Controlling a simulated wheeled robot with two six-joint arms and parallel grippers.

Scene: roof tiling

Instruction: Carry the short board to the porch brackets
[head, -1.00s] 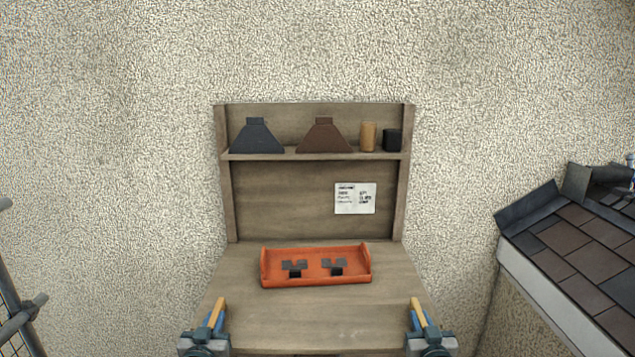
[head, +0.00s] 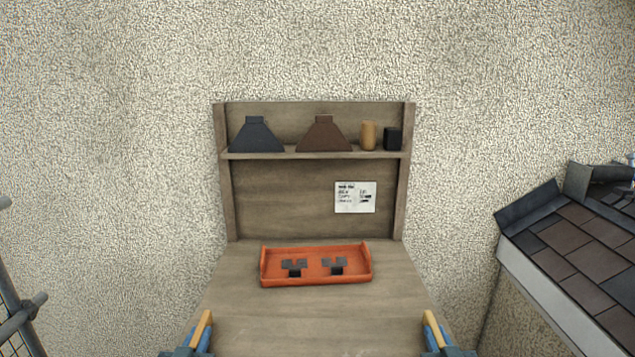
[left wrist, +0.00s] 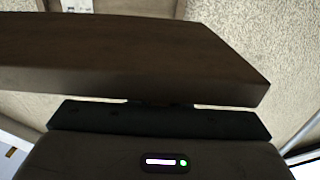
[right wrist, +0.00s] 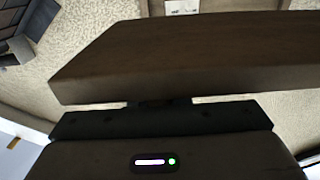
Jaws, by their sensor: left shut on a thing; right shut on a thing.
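A dark brown board (left wrist: 130,55) fills much of the left wrist view, with one cut end at the right. Board also fills the right wrist view (right wrist: 180,55), with a cut end at the left; this looks like the same board held near both ends. My left gripper (left wrist: 155,104) is shut on it, and my right gripper (right wrist: 160,103) is shut on it. In the head view, parts of my arms with tan and blue pieces show at the bottom left and bottom right; the board is not visible there. I cannot make out any porch brackets.
A wooden workbench (head: 320,315) with a back shelf (head: 315,155) stands ahead against the rough wall. An orange tray (head: 315,280) with dark pieces sits on it. A tiled roof (head: 580,250) is at the right, scaffold poles (head: 20,318) at the left.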

